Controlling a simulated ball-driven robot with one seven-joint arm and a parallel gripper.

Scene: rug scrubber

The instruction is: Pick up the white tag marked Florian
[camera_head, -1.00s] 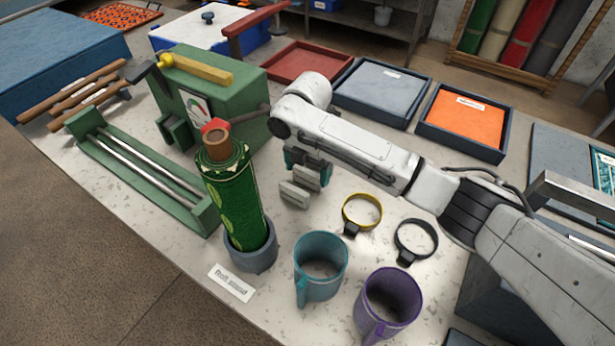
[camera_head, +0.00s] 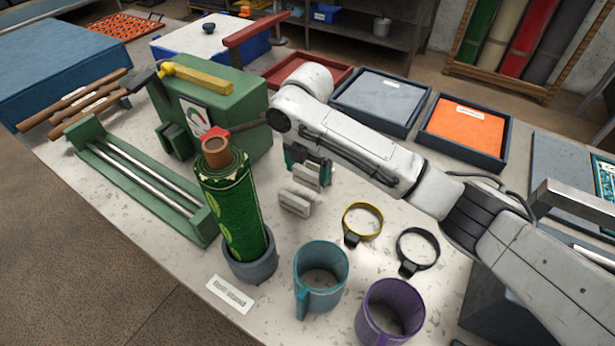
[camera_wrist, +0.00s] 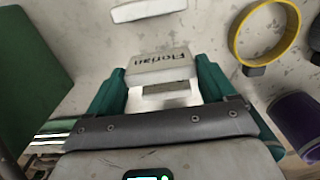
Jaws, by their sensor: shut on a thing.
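The white tag marked Florian (camera_wrist: 158,64) sits between the teal fingers of my gripper (camera_wrist: 160,84) in the wrist view. The fingers are shut on its two ends, and its name is readable. In the head view my gripper (camera_head: 307,172) points down at the bench beside the green machine. The held tag (camera_head: 302,187) shows partly below the fingers there. A second white tag (camera_wrist: 150,10) lies just beyond it, apart, with no name readable; it also shows in the head view (camera_head: 294,205). I cannot tell whether the held tag touches the bench.
A yellow band (camera_head: 362,222) and a black band (camera_head: 417,251) lie to the right. A teal mug (camera_head: 321,275) and a purple mug (camera_head: 391,309) stand in front. A green rolled rug (camera_head: 230,210) stands upright in a grey holder (camera_head: 250,266). The green machine (camera_head: 225,115) is close left.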

